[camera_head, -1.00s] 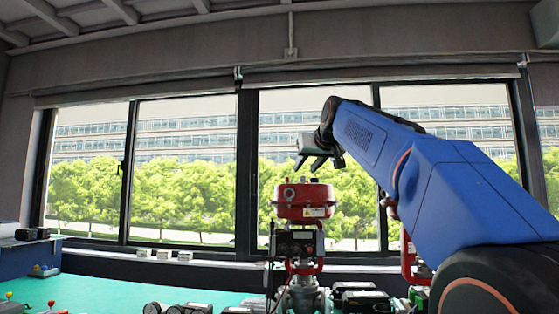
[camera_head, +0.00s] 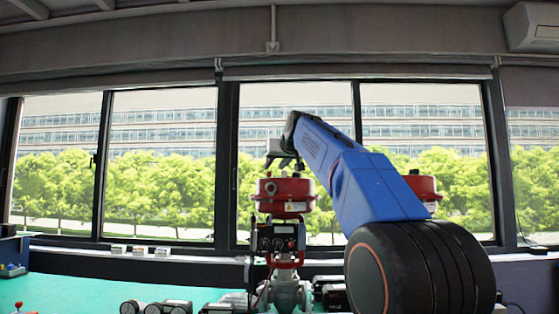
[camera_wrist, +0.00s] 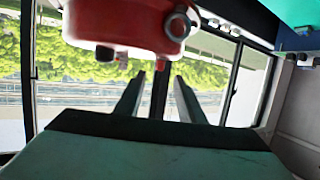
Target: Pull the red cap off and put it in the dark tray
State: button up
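The red valve actuator (camera_head: 285,194) stands upright on its valve body in the middle of the head view. In the wrist view its red housing (camera_wrist: 125,24) fills the top, with small dark fittings on it. A narrow dark-red piece (camera_wrist: 160,92), possibly the red cap, shows between my fingers; I cannot tell if it is attached. My gripper (camera_head: 283,163) is just above the actuator, pointing down. In the wrist view my gripper (camera_wrist: 160,76) has its fingers apart, with gaps beside the narrow piece. I cannot make out the dark tray.
A second red actuator (camera_head: 422,190) stands to the right, partly behind my arm. Several gauges (camera_head: 153,307) lie at the bench front. The green bench top (camera_head: 80,291) is mostly clear at left. Small boxes (camera_head: 140,250) sit by the window.

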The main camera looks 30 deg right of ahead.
aim_at(270, 179)
jog(key=shift+x, duration=3.4)
grip_shut()
